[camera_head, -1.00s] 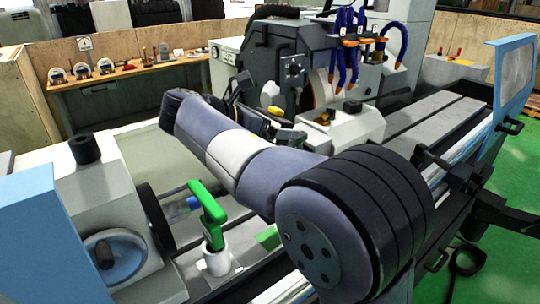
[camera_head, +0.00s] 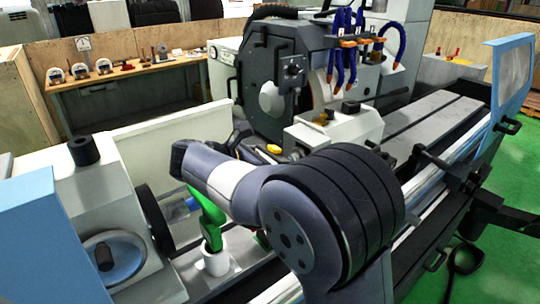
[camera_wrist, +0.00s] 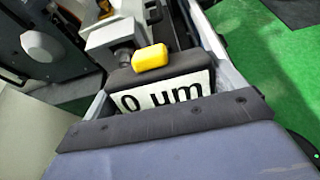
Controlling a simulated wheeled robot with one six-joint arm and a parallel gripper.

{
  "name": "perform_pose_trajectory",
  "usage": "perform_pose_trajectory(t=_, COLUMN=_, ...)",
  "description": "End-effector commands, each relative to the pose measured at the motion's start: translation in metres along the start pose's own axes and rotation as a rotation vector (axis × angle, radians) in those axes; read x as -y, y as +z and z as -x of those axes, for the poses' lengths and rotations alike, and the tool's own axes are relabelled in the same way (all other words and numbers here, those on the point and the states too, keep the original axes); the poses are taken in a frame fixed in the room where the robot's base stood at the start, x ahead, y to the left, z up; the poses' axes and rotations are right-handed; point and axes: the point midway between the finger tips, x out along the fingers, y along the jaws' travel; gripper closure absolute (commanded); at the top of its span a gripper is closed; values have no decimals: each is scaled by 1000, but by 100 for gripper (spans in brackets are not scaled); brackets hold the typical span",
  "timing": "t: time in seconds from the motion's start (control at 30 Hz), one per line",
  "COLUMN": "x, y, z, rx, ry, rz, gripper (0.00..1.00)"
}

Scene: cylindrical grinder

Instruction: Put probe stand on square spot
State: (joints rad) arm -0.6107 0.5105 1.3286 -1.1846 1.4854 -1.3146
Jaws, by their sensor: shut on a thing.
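In the wrist view, my gripper (camera_wrist: 168,72) is shut on the probe stand (camera_wrist: 185,66), a dark block between the pale fingers. It has a yellow knob (camera_wrist: 150,57) on top and a white label reading "0 µm". In the head view, my gripper (camera_head: 246,144) shows partly behind my arm, above the machine bed, with a yellow bit (camera_head: 273,149) beside it. Most of the held stand is hidden there. I cannot make out a square spot in either view.
A green-handled tool (camera_head: 209,215) stands in a white cup (camera_head: 215,262) by the headstock (camera_head: 95,195). The grinding wheel housing (camera_head: 285,80) is behind my gripper. A white block (camera_head: 335,130) stands right of it. The grey table (camera_head: 430,120) is clear at right.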

Motion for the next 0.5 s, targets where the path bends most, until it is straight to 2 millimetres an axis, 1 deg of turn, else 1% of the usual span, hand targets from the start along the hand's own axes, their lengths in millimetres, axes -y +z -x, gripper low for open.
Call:
perform_pose_trajectory(t=0.03, x=0, y=4, z=1, rx=5, ry=2, rz=-5, gripper=80)
perform_pose_trajectory(t=0.2, x=0, y=2, z=0, rx=4, ry=2, rz=-4, gripper=80)
perform_pose_trajectory(t=0.23, x=0, y=-2, z=-1, rx=0, ry=0, rz=1, gripper=8)
perform_pose_trajectory(t=0.33, x=0, y=-2, z=-1, rx=0, ry=0, rz=1, gripper=0)
perform_pose_trajectory(t=0.5, x=0, y=-2, z=-1, rx=0, ry=0, rz=0, gripper=0)
